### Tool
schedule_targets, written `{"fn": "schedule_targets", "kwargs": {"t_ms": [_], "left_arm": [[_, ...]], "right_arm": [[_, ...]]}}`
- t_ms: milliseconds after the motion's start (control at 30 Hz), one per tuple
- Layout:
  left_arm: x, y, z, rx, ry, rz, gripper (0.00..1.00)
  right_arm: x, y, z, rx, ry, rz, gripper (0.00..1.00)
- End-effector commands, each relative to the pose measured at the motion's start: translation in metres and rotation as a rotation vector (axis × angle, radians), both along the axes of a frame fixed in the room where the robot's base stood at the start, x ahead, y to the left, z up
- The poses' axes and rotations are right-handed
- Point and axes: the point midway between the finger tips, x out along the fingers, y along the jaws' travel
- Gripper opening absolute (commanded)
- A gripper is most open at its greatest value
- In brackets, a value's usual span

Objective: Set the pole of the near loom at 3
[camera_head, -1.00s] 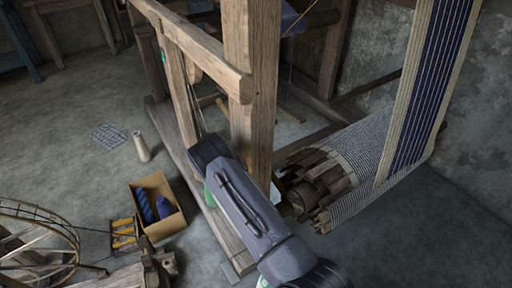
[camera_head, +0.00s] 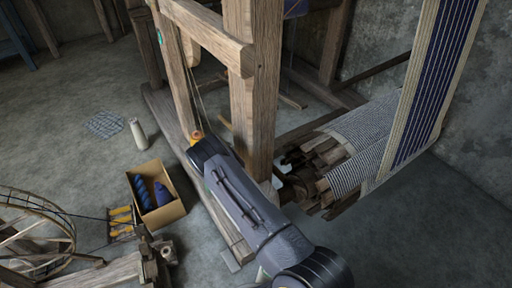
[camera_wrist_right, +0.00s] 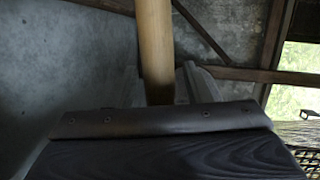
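In the right wrist view a pale wooden pole (camera_wrist_right: 154,45) runs up from between the two fingers of my right gripper (camera_wrist_right: 157,85). The fingers lie close along both sides of the pole and look shut on it. In the head view my right arm reaches up and left in front of the near loom's frame post (camera_head: 254,90), and hides its own fingers. A small orange piece (camera_head: 197,136) shows just past the arm's end; I cannot tell if it belongs to the pole. The slatted beam (camera_head: 322,160) with striped cloth is right of the post. My left gripper is out of view.
A cardboard box (camera_head: 168,213) with blue yarn stands on the floor left of my arm. A spinning wheel (camera_head: 35,235) is at the lower left. Floor at lower right is clear.

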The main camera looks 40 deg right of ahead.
Motion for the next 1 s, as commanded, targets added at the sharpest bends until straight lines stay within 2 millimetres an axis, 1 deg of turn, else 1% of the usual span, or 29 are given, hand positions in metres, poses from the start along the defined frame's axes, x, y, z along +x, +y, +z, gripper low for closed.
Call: {"fn": "schedule_targets", "kwargs": {"t_ms": [200, 300, 367, 600, 700, 833, 1000], "left_arm": [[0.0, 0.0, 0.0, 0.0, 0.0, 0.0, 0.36], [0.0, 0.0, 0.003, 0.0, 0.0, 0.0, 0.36], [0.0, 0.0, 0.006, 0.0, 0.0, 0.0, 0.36], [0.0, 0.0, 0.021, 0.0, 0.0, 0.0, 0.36], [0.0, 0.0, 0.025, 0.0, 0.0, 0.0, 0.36], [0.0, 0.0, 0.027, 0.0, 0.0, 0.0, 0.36], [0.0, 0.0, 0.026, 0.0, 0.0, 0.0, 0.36]], "right_arm": [[0.0, 0.0, 0.001, -0.001, -0.001, 0.0, 0.45], [0.0, 0.004, 0.002, -0.001, -0.001, 0.001, 0.45], [-0.001, 0.011, 0.005, -0.001, -0.001, 0.002, 0.45], [-0.007, 0.051, 0.014, 0.0, 0.0, 0.003, 0.45], [-0.01, 0.064, 0.016, -0.001, 0.001, 0.003, 0.45], [-0.012, 0.073, 0.017, 0.0, 0.001, 0.0, 0.45], [-0.012, 0.076, 0.017, -0.001, 0.0, 0.0, 0.45]]}}
